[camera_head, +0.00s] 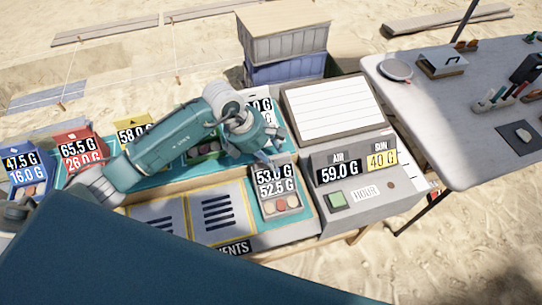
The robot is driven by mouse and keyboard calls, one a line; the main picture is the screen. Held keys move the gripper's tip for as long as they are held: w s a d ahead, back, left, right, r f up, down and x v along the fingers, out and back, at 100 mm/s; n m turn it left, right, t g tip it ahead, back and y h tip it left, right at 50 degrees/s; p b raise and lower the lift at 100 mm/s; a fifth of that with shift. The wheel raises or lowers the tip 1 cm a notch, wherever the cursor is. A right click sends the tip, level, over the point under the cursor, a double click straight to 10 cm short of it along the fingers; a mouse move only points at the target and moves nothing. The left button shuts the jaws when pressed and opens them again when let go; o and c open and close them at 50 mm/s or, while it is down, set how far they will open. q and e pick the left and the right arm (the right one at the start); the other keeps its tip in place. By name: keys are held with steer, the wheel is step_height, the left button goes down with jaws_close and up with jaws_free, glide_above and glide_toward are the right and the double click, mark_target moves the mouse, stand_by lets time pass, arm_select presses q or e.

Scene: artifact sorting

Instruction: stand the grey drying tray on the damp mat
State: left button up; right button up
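A grey tray (288,202) with small round pieces in it and a display reading 53.0 G over 52.5 G stands on the teal surface at the right of the bench. My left gripper (272,160) points down at the back of this tray, just above its display. Its fingers are small and partly hidden by the wrist, so I cannot tell whether they are open, shut or touching the tray. No surface is clearly recognisable as the damp mat. Two grey panels with yellow borders and dark stripes (216,212) lie left of the tray. My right gripper is not in view.
Blue (24,184), red (82,158) and yellow (134,130) units with displays stand along the bench's left and back. A grey console (352,205) reads AIR 59.0 G and SUN 40 G. Crates (285,45) stand behind; a tool table (440,135) is at right.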

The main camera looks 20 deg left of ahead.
arm_select(q)
steer(key=shift+r, duration=0.25)
steer(key=b+v, duration=0.2)
steer(key=v, duration=0.8)
steer(key=shift+a+r, duration=0.2)
steer(key=shift+r, duration=0.05)
steer(key=shift+s+a+r, duration=0.15)
steer(key=shift+r, duration=0.45)
